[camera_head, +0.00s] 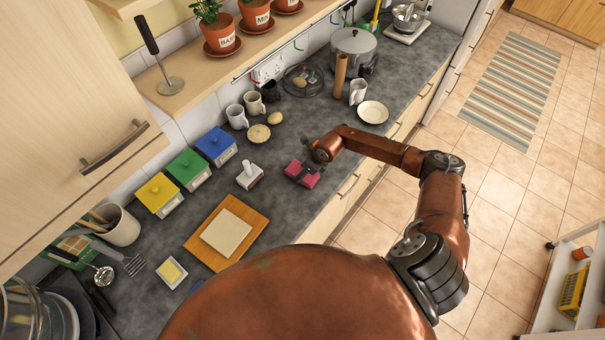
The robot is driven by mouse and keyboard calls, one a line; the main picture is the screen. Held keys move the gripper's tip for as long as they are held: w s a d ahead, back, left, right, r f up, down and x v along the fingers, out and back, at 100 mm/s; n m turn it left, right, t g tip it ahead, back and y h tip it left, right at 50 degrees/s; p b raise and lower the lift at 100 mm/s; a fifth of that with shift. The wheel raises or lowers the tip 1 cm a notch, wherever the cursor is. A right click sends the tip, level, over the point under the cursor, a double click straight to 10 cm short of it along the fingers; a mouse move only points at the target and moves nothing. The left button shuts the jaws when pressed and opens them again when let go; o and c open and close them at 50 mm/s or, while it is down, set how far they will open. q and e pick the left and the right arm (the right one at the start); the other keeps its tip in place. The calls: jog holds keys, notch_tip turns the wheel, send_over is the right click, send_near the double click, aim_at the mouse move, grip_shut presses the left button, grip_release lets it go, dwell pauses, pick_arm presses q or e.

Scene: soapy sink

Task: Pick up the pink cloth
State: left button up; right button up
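The pink cloth (293,168) lies as a small folded block on the dark grey counter (275,210), near its front edge. My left gripper is not in view.
A white dispenser-like item (249,177), a wooden board (201,250) and yellow, green and blue-lidded boxes (188,168) stand left of the cloth. Counter around the cloth is mostly clear.

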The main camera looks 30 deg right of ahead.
jog(key=shift+c, duration=1.4)
